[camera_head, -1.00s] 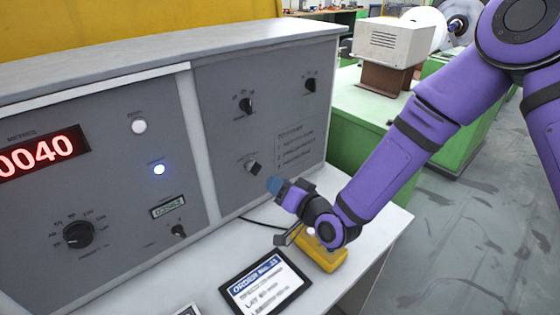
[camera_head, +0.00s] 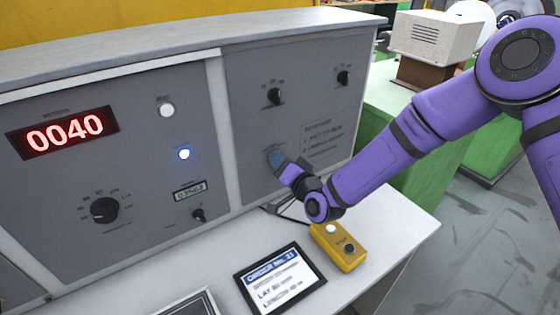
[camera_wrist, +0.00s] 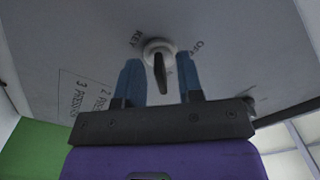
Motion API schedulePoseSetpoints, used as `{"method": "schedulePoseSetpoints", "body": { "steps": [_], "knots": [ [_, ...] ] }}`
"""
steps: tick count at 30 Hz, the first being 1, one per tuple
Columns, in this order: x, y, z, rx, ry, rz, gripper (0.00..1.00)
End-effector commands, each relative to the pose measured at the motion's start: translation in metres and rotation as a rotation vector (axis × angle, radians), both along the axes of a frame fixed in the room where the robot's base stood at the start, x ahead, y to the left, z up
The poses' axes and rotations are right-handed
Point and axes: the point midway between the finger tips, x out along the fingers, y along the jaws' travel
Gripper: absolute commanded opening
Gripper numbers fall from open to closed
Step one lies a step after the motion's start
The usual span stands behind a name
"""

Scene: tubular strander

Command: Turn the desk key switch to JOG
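The desk key switch (camera_wrist: 160,72) shows in the wrist view as a dark key handle in a pale round collar on the grey panel. Lettering beside it looks like "KEY" on the left and "OFF" on the right; I cannot make out a JOG mark. My gripper (camera_wrist: 160,82) is open, with one blue finger on each side of the key handle and visible gaps to both. In the head view my gripper (camera_head: 276,159) is at the right panel and hides the key switch.
Two black knobs (camera_head: 275,96) (camera_head: 343,78) sit higher on the same panel. Printed start instructions (camera_head: 327,140) are right of my gripper. A yellow button box (camera_head: 340,248) and an order tablet (camera_head: 280,279) lie on the desk below my wrist.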

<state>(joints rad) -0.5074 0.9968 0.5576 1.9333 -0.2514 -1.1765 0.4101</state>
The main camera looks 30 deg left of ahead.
Motion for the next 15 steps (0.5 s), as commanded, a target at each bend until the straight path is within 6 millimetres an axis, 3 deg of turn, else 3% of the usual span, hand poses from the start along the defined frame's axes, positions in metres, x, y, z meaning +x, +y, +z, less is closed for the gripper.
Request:
{"method": "schedulePoseSetpoints", "body": {
  "steps": [12, 13, 15],
  "knots": [
    [0.0043, 0.0083, -0.0001, -0.001, 0.000, -0.001, 0.34],
    [0.0043, 0.0083, -0.0001, -0.001, 0.000, -0.001, 0.32],
    [0.0042, 0.0082, 0.0000, 0.000, 0.000, 0.000, 0.16]
  ]
}}
